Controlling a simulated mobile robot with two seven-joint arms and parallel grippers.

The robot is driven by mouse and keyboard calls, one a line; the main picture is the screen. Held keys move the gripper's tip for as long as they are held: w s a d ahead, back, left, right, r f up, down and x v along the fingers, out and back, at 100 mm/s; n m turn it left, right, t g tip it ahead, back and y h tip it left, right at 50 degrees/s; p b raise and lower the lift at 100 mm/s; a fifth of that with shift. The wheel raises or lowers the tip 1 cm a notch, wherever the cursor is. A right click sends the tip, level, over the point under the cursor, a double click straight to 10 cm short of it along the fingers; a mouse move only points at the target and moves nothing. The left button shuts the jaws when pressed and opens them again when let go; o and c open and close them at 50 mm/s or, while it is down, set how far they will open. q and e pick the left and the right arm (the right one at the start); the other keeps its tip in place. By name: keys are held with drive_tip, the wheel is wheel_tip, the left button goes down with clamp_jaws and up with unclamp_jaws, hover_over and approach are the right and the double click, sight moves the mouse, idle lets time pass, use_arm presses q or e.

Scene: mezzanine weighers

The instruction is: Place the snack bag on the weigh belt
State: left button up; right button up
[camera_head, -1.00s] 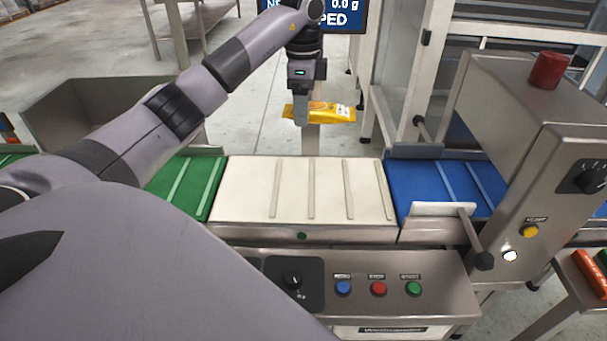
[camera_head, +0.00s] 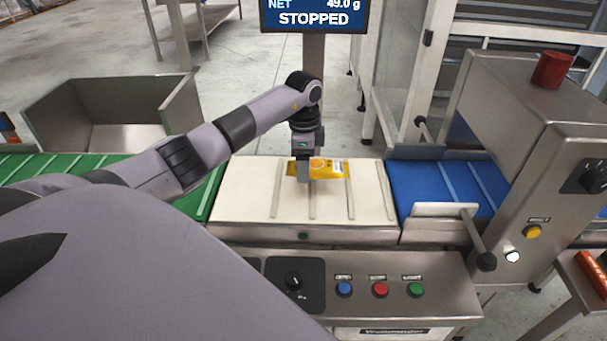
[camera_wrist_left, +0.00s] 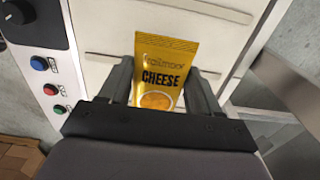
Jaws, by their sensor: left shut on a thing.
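The yellow snack bag (camera_head: 331,169) is at the white weigh belt (camera_head: 236,190), over its far middle part. In the left wrist view the bag (camera_wrist_left: 165,66) reads "CHEESE" and sits between the two fingers. My left gripper (camera_head: 304,178) points down and is shut on the bag near its left end. The bag looks level and at or just above the belt; a contact is hard to judge. The display (camera_head: 314,14) reads "NET 49.0 g" and "STOPPED". My right gripper is not in view.
A green belt (camera_head: 207,190) adjoins on the left and a blue belt (camera_head: 440,182) on the right. A metal bin (camera_head: 50,112) stands behind the green belt. A panel with blue, red and green buttons (camera_head: 379,289) is in front. A metal housing (camera_head: 530,130) rises at right.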

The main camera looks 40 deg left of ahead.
sight(304, 186)
use_arm(q)
drive_tip(key=shift+f, duration=2)
drive_tip(key=shift+f, duration=0.1)
drive_tip(key=o, duration=1)
drive_tip(key=shift+o, duration=0.2)
wheel_tip(304, 186, up, 12)
drive_tip(key=shift+r, duration=0.1)
drive_tip(key=shift+s+d, duration=0.1)
